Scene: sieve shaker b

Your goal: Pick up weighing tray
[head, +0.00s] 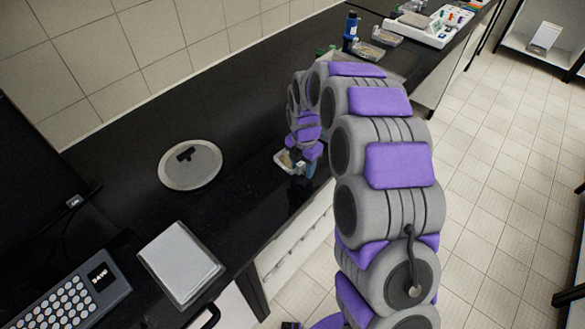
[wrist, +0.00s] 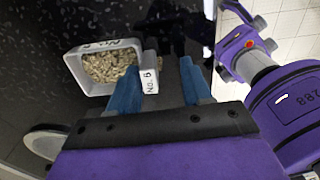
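The weighing tray (head: 281,161) is a small white tray on the black counter near its front edge. My gripper (wrist: 158,68) is open, with two blue fingers apart. The left finger overlaps the tray's near right corner in the picture, and the tab shows between the fingers. I cannot tell whether a finger touches it. In the head view my gripper (head: 303,168) is at the tray's right side, and my arm partly hides the area.
A round grey lid with a black handle (head: 204,172) lies on the counter to the left. A flat white-topped box (head: 180,262) and a keypad unit (head: 68,300) are nearer. Blue bottles (head: 351,28) and a white rack (head: 430,30) stand farther back. The counter between lid and tray is clear.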

